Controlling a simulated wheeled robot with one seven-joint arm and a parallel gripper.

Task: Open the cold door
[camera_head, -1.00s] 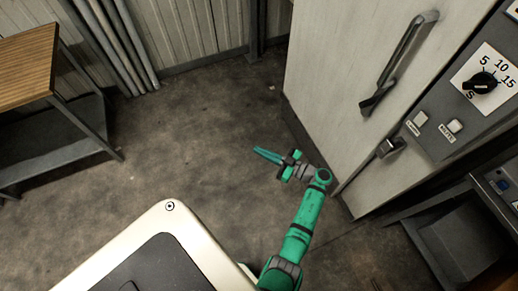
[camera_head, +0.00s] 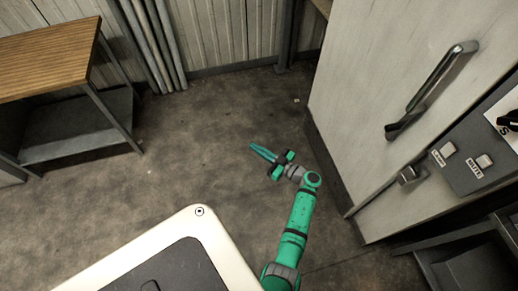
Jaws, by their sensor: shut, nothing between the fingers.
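The cold door (camera_head: 385,85) is a pale, worn panel at the right, and it looks shut. Its long dark handle (camera_head: 437,85) runs diagonally along the door's right side. A small metal latch (camera_head: 411,174) sits below the handle, beside the control panel. My gripper (camera_head: 262,151) is green, shut and empty. It is over the floor to the left of the door, apart from the door and handle, with its fingers pointing left.
A control panel (camera_head: 468,180) with labelled buttons and a partly cut-off dial is right of the door. A dark low stand (camera_head: 465,270) is at the lower right. A wooden-topped table (camera_head: 45,60) stands at the left. Pipes (camera_head: 150,45) line the back wall. The middle floor (camera_head: 200,130) is clear.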

